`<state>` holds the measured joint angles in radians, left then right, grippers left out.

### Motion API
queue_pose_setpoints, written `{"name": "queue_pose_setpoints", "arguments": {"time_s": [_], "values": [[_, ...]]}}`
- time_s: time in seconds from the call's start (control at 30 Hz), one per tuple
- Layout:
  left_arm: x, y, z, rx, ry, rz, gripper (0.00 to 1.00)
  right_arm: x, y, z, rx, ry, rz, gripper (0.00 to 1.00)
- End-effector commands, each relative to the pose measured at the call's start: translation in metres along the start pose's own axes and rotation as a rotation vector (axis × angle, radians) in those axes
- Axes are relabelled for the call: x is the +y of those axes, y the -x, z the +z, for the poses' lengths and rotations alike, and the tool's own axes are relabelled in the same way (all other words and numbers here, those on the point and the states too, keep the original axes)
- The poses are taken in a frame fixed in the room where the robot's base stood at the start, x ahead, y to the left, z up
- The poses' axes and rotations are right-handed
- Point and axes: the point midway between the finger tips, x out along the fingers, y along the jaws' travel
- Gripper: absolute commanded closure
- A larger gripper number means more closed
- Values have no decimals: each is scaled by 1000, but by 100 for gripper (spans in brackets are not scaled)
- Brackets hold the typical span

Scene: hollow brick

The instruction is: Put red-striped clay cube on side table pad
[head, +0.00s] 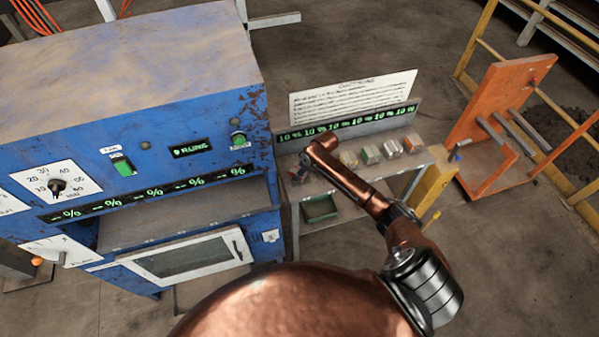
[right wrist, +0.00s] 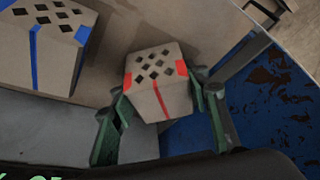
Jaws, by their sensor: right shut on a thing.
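The red-striped clay cube (right wrist: 157,83) is a beige hollow block with a grid of holes on top and red stripes. It sits between the two fingers of my right gripper (right wrist: 158,92), which is shut on it. In the head view the right gripper (head: 300,173) is at the left end of the side table (head: 340,183), close to the blue machine, and mostly covers the cube. Whether the cube touches the surface under it is unclear. A blue-striped cube (right wrist: 48,40) stands apart to the left in the right wrist view. I cannot make out the pad clearly. My left gripper is out of view.
Several other cubes (head: 370,154) stand in a row on the table, right of the gripper. A display strip (head: 345,124) and a white sign (head: 350,97) stand behind them. A green tray (head: 320,208) sits lower. The blue machine (head: 150,130) borders the table's left.

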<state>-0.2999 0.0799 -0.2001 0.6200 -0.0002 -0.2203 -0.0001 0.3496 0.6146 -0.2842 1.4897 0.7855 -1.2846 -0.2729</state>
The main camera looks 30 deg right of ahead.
Motion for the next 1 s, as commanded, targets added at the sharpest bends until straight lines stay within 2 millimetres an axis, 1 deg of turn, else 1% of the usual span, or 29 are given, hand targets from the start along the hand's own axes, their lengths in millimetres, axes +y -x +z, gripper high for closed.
{"name": "queue_pose_setpoints", "arguments": {"time_s": [0.33, 0.37, 0.6, 0.87, 1.0], "values": [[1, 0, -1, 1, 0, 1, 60, 1, -3, 1, 1, 0, 1, 81], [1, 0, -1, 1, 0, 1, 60, 1, -3, 2, 1, 0, 1, 56], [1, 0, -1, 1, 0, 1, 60, 1, -3, 1, 1, 0, 1, 40], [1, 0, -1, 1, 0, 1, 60, 1, -2, 1, 1, 0, 1, 40], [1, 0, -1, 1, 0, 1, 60, 1, 6, 0, 1, 1, 2, 40]]}}
